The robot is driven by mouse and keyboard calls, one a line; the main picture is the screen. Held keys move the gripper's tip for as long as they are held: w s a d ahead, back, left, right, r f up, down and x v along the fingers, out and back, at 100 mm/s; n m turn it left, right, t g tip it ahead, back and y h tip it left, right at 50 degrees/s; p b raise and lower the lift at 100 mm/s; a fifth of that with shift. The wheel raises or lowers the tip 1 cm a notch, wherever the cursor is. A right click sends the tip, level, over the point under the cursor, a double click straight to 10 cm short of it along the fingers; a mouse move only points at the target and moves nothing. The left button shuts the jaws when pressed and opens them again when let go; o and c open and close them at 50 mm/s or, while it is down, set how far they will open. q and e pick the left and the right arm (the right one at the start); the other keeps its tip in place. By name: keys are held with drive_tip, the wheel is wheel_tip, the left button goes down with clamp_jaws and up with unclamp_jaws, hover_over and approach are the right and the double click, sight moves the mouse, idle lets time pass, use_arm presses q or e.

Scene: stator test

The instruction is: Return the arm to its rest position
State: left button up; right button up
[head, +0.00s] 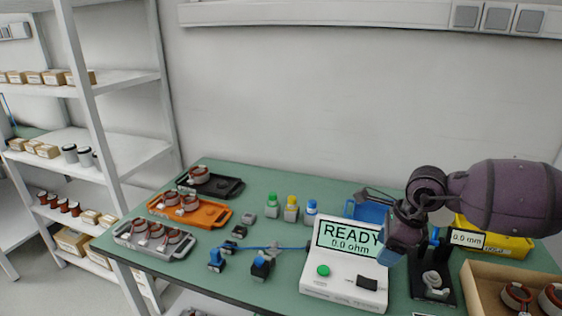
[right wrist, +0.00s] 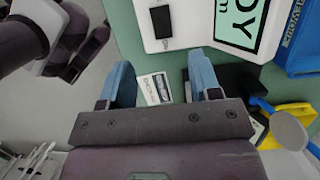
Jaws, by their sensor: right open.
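My right arm (head: 505,197) reaches in from the right in the head view. Its gripper (head: 390,250) points down beside the right edge of the white tester (head: 345,262), whose screen reads READY and 0.0 ohm. In the right wrist view the two blue fingers of the right gripper (right wrist: 162,82) stand wide apart with nothing held between them. A small printed card (right wrist: 154,88) lies below, seen between the fingers. My left gripper is not seen in the head view.
A black gauge stand (head: 433,285) and a cardboard box (head: 492,286) with stators are close to the right arm. A blue bin (head: 368,210) and a yellow bin (head: 510,246) stand behind. Trays with stators, including an orange one (head: 212,212), are on the left.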

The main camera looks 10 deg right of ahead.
drive_tip(key=s+a+m+y, duration=0.35)
drive_tip(key=a+y, duration=0.45)
drive_tip(key=a, duration=0.8)
drive_tip(key=a+r+m+t+y, duration=0.4)
drive_tip(key=r+m+t+y, duration=0.1)
drive_tip(key=m+t, duration=0.7)
drive_tip(key=s+d+f+m+h, duration=0.1)
drive_tip(key=d+f+m+h, duration=0.25)
drive_tip(key=m+h, duration=0.35)
drive_tip(key=s+d+f+m+t+h, duration=0.15)
drive_tip(key=d+m+h, duration=0.25)
drive_tip(key=m, duration=0.4)
drive_tip(key=s+d+f+m+h, duration=0.2)
drive_tip(key=d+f+m+h, duration=0.2)
drive_tip(key=m+h, duration=0.3)
drive_tip(key=s+d+f+m+g+y, duration=0.1)
drive_tip(key=s+d+f+m+g, duration=0.1)
drive_tip(key=s+f+m+g, duration=0.6)
drive_tip(key=s+d+f+m+g, duration=0.1)
drive_tip(key=s+f+m+g, duration=0.2)
drive_tip(key=s, duration=0.8)
drive_tip(key=w+f+n+t+y, duration=0.1)
drive_tip(key=w+f+t, duration=0.5)
drive_tip(key=f, duration=0.4)
drive_tip(key=shift+w+n+t, duration=0.35)
drive_tip(key=shift+w+t, duration=0.05)
drive_tip(key=shift+t, duration=0.15)
